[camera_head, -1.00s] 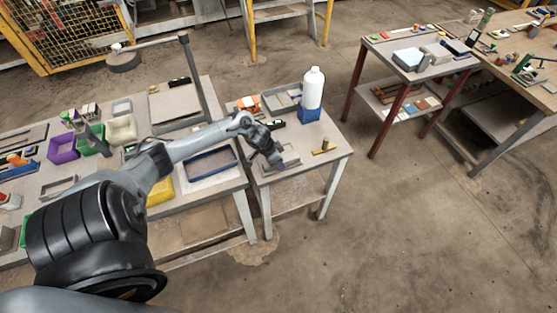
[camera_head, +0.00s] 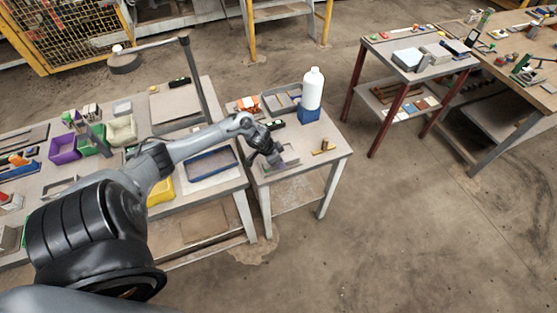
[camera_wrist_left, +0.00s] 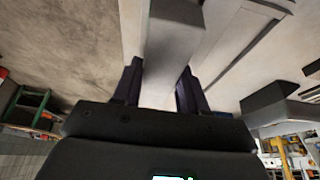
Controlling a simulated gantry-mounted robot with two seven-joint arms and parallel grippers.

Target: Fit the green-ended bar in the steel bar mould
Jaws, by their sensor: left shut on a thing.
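My left gripper (camera_head: 274,160) is low over the small table, at the steel bar mould (camera_head: 291,156), which it partly covers. In the left wrist view my left gripper (camera_wrist_left: 160,88) has its two dark fingers on either side of a pale grey bar (camera_wrist_left: 170,45) and is shut on it. No green end shows on this bar, so I cannot tell which end is which. A long grey edge (camera_wrist_left: 232,45) runs beside the bar in that view; I cannot tell whether it belongs to the mould. Whether the bar touches the mould is hidden. My right gripper is not in view.
A grey tray (camera_head: 280,100) is at the table's back. A small yellow and brown piece (camera_head: 323,147) lies to the right. A blue-rimmed tray (camera_head: 210,164) is on the left table.

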